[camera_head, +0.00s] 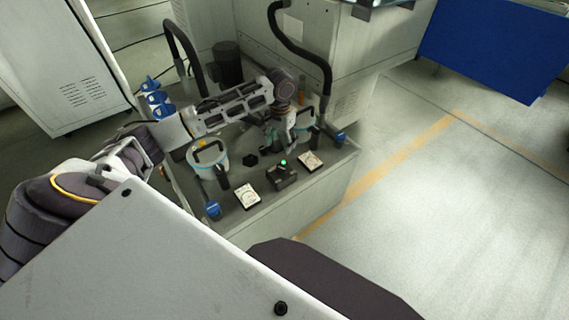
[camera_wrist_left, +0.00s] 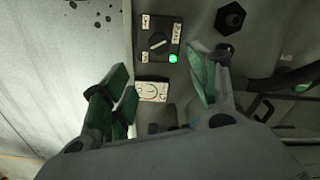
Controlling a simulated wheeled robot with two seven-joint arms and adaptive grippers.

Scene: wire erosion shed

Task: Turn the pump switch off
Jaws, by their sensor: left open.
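The pump switch (camera_head: 281,177) is a small black box on the dark top of the unit in the head view, with a lit green lamp. In the left wrist view the switch (camera_wrist_left: 158,41) shows a rotary knob, small white labels and the green lamp glowing. Lettering on the labels is too small to read. My left gripper (camera_head: 291,139) is above the unit, just behind the switch in the head view. In the left wrist view its green-padded fingers (camera_wrist_left: 162,78) are apart and empty, with the switch beyond them; they do not hold the knob. My right gripper is not in view.
White square gauges (camera_head: 247,196) (camera_head: 310,161) flank the switch. A canister with a handle (camera_head: 209,161), blue-handled valves (camera_head: 213,209) and black hoses (camera_head: 186,45) crowd the unit. A black hex fitting (camera_wrist_left: 230,18) is near the switch. Open floor (camera_head: 455,190) lies to the right.

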